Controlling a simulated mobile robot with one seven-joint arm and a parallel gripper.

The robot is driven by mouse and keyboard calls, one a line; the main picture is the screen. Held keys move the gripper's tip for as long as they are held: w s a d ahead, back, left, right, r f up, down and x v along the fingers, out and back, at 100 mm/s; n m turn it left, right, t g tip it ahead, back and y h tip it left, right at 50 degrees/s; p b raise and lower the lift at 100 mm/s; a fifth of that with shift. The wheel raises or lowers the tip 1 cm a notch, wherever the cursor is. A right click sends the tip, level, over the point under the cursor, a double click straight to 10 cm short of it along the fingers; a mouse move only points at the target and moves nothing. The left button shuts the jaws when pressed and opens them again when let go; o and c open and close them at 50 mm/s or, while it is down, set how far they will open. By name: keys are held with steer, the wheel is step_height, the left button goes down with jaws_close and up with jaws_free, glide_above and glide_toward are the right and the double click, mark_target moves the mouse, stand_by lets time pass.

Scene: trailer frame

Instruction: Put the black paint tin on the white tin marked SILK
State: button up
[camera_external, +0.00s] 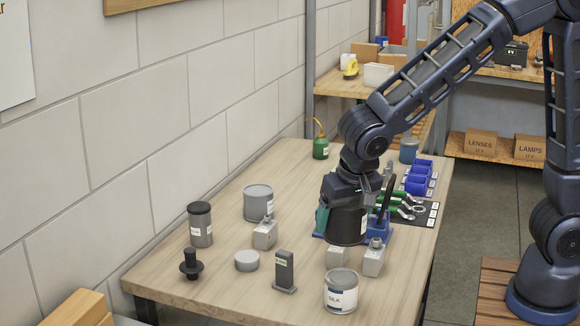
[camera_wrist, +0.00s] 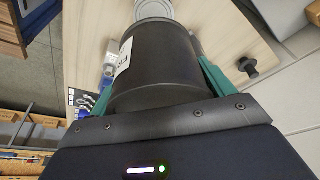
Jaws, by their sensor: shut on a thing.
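The black paint tin (camera_external: 345,224) is upright between the fingers of my gripper (camera_external: 343,209), which is shut on it. In the wrist view the black tin (camera_wrist: 158,65) fills the middle, with a teal finger of my gripper (camera_wrist: 155,80) on each side and a white label on its wall. In the external view I cannot tell whether its base is clear of the table. The white tin marked SILK (camera_external: 341,292) stands upright at the table's front, nearer the camera than the black tin. A pale round tin top (camera_wrist: 154,10) shows beyond the black tin in the wrist view; it may be the SILK tin.
Small grey blocks (camera_external: 373,258) stand between the two tins. A blue holder (camera_external: 381,235) is beside the black tin.

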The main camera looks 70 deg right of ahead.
mark_target(356, 207)
step_height(356, 207, down, 10)
steer(key=shift+r, duration=0.15)
stand_by(0.4)
steer(key=o, duration=1.3)
steer(key=v, duration=1.1)
steer(key=shift+s+a+r, duration=0.1)
steer(key=shift+r, duration=0.5)
steer(key=s+d+r+n, duration=0.2)
steer(key=s+d+r, duration=0.2)
steer(key=d, duration=0.2)
steer(key=s+d+r+n, duration=0.2)
steer(key=s+d+r, duration=0.2)
steer(key=d, duration=0.3)
steer(key=s+d+r+n+t+y, duration=0.2)
steer(key=s+d+n, duration=0.3)
steer(key=s, duration=0.8)
steer(key=d, duration=0.3)
steer(key=shift+s, duration=0.4)
